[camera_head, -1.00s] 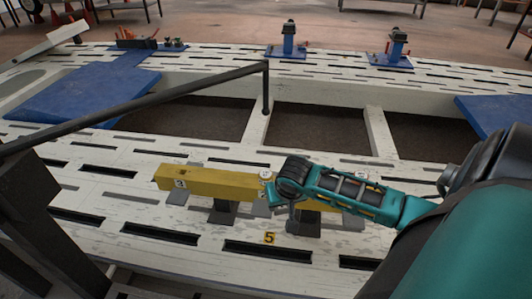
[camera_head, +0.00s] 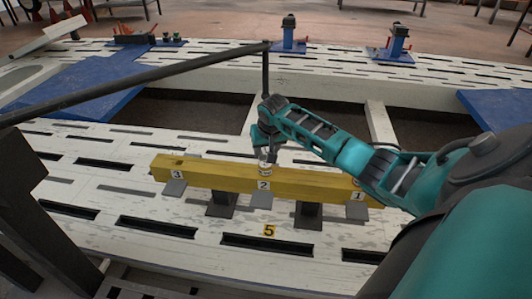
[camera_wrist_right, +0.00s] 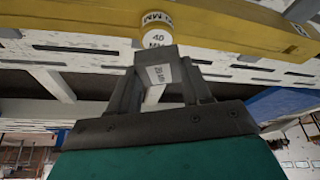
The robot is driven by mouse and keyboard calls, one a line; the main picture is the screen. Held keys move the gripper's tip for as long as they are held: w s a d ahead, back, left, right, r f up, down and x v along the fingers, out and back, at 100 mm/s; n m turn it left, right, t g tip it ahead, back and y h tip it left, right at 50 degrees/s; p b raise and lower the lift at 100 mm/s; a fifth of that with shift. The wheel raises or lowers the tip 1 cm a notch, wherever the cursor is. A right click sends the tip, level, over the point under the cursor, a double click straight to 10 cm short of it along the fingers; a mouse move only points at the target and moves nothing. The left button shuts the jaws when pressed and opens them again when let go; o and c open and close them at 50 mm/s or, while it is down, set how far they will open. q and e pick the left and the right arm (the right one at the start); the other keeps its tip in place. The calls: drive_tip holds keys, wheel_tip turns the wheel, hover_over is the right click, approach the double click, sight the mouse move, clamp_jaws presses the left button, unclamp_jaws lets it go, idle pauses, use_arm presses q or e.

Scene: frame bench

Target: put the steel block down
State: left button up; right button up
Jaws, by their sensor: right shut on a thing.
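My right gripper (camera_head: 264,152) is over the middle of a long yellow beam (camera_head: 215,174). In the right wrist view its fingers (camera_wrist_right: 160,85) are shut on a small grey steel block (camera_wrist_right: 165,70) with a white label. A short round piece marked "40" (camera_wrist_right: 155,35) is just beyond the block, at the beam; I cannot tell whether they touch. In the head view a small pale piece (camera_head: 265,168) shows under the gripper, by the label 2. The steel block cannot be made out there. My left gripper is not in view.
The beam rests over dark supports (camera_head: 308,214) on a white slotted bench (camera_head: 120,205). Grey pads, such as the middle one (camera_head: 261,201), and number labels line its front. A dark post with a long bar (camera_head: 140,84) spans the left. Blue plates (camera_head: 75,95) lie farther back.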

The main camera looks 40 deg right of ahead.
sight(266, 153)
drive_tip(key=shift+w+d+f, duration=0.1)
drive_tip(key=shift+w+d, duration=0.05)
drive_tip(key=shift+w, duration=0.2)
wheel_tip(266, 153, down, 3)
drive_tip(key=shift+s+f+b, duration=0.1)
drive_tip(key=shift+f+b, duration=0.1)
drive_tip(key=shift+b, duration=0.65)
drive_tip(key=shift+r, duration=0.1)
drive_tip(key=o, duration=1.3)
